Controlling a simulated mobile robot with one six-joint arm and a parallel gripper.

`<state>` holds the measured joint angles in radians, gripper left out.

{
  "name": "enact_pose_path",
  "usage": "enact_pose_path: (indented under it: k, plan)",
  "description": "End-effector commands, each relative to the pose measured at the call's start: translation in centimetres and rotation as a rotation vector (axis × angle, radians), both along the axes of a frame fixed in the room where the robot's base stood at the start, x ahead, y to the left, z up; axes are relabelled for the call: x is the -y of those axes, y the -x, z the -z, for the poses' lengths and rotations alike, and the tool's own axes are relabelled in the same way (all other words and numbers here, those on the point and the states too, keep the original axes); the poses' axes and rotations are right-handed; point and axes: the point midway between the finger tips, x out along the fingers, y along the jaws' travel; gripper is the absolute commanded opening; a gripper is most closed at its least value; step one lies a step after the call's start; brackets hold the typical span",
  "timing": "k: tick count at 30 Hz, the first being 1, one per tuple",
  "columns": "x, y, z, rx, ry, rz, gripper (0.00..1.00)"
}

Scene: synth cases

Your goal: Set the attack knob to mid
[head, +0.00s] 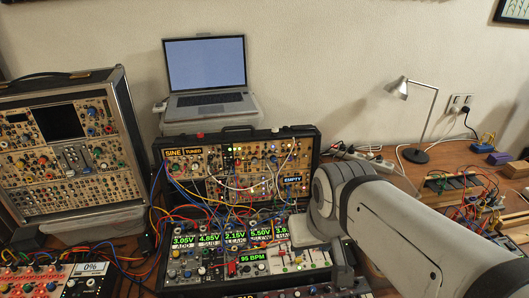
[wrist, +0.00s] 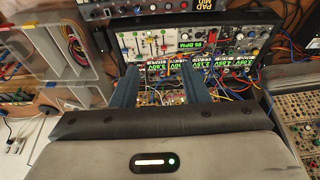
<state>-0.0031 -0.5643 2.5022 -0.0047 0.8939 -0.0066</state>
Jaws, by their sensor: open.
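A synth case (head: 240,168) with many knobs and patch cables stands open on the desk. In front of it lies a lower panel (head: 205,262) with green voltage displays, knobs, white sliders and a 95 BPM display (head: 252,258). I cannot tell which knob is the attack knob; the labels are too small. In the wrist view the panel's displays (wrist: 185,65) show upside down. My gripper (wrist: 162,80) is open, its two blue-grey fingers spread over the panel area with nothing between them. In the head view my arm covers the panel's right part and the gripper is hidden.
A second upright synth case (head: 70,160) stands left. A laptop (head: 205,75) sits behind. Patch cables (head: 185,200) loop above the panel. Grey bins (wrist: 65,45) show in the wrist view.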

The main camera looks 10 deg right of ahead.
Motion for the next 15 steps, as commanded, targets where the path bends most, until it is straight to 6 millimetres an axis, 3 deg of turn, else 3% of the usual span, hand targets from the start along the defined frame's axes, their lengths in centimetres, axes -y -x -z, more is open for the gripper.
enact_pose_path:
  k: [5,15]
  plan:
    - [0.8,-4.1,1.2,0.088,0.032,-0.050,0.41]
    - [1.8,-20.2,5.2,0.495,0.226,-0.309,0.41]
